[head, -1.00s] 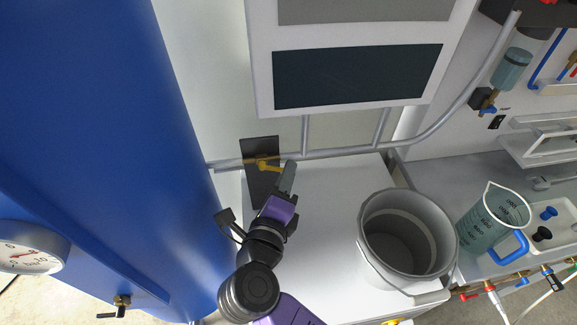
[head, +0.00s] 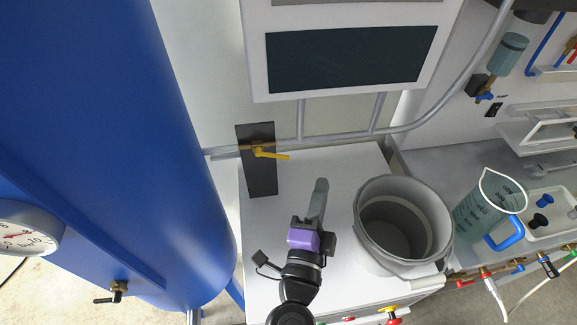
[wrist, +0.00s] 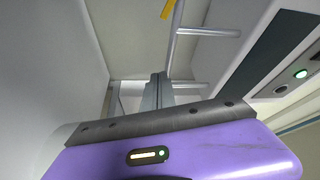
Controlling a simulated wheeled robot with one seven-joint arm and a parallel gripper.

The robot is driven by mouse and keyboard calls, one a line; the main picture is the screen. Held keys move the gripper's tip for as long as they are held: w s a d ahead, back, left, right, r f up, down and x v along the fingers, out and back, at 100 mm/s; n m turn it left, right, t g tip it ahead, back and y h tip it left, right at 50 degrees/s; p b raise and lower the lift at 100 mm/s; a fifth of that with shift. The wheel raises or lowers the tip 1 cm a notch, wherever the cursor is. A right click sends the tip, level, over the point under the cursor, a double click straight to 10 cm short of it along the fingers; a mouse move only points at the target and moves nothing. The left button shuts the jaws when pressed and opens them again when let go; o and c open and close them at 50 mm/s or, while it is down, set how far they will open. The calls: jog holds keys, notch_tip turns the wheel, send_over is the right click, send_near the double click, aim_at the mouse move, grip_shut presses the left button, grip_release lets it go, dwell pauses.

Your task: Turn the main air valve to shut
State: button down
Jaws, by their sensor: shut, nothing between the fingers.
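The main air valve has a yellow lever (head: 270,154) on a brass body in front of a dark plate (head: 262,180), on the grey pipe between the blue tank and the bench. The lever points right, roughly along the pipe and tilted slightly down in the head view. A piece of yellow, likely the lever, shows at the top edge of the wrist view (wrist: 167,9). My gripper (head: 321,184) is shut and empty, below and right of the lever, apart from it. In the wrist view its closed fingers (wrist: 157,85) point up the picture.
A grey bucket (head: 440,215) stands right of my gripper on the white top (head: 340,165). The blue tank (head: 130,120) fills the left side. A panel with a dark screen (head: 345,59) hangs above the pipe. A measuring jug (head: 478,218) stands farther right.

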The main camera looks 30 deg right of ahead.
aim_at(272, 154)
jog(key=s+a+r+n+t+y, duration=0.1)
jog(key=a+r+n+t+y, duration=0.35)
jog(key=n, duration=0.85)
jog(key=w+d+f+h+p, duration=0.1)
jog(key=w+f, duration=0.1)
jog(key=w, duration=0.7)
jog(key=shift+d+t, duration=0.15)
jog(key=shift+t, duration=0.2)
